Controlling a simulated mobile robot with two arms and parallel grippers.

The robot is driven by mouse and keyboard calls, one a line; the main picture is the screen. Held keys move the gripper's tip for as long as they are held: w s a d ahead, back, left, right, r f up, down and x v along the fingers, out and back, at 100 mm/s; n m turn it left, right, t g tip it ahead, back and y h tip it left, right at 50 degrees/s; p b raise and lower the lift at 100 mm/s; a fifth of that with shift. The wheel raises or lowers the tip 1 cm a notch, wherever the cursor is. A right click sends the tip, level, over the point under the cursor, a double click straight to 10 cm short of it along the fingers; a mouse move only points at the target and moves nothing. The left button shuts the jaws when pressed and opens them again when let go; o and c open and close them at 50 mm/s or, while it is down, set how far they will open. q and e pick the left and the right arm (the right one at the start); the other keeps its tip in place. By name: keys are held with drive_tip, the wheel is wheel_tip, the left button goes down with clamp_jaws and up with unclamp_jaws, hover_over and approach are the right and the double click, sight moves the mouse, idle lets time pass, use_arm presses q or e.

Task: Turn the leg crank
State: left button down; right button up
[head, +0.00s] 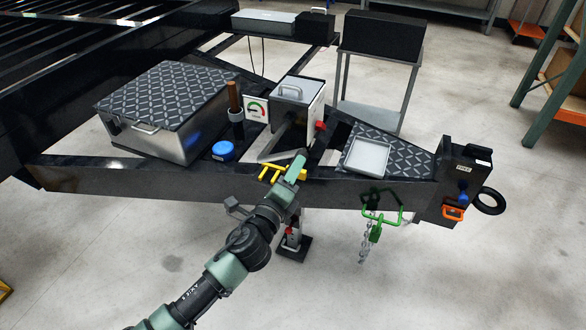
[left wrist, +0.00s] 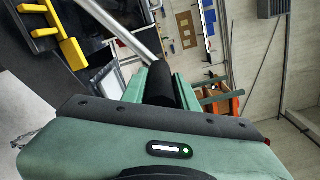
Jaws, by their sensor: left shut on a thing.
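The trailer's jack leg (head: 292,236) stands below the black frame beam, with its foot on the floor. The leg crank's black handle (left wrist: 160,84) shows in the left wrist view, joined to a silver bar (left wrist: 125,32). My left gripper (head: 301,158) reaches over the beam from the front and is shut on the crank handle. In the left wrist view, the green gripper body hides the near part of the handle. In the head view, the gripper hides most of the handle. My right gripper is in neither view.
A yellow hook-shaped bracket (head: 283,174) sits on the beam close left of my gripper. A silver toolbox (head: 180,140), blue cap (head: 223,150) and grey-lidded box (head: 300,92) stand on the frame. A green hook (head: 376,232) with chain hangs right. The front floor is clear.

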use_arm(q)
drive_tip(key=shift+s+d+f, duration=0.1)
drive_tip(key=shift+d+f, duration=0.05)
drive_tip(key=c, duration=1.1)
unclamp_jaws()
drive_tip(key=b+v, duration=0.1)
drive_tip(key=v, duration=0.6)
drive_tip(key=shift+s+a, duration=0.2)
drive_tip(key=shift+s, duration=0.1)
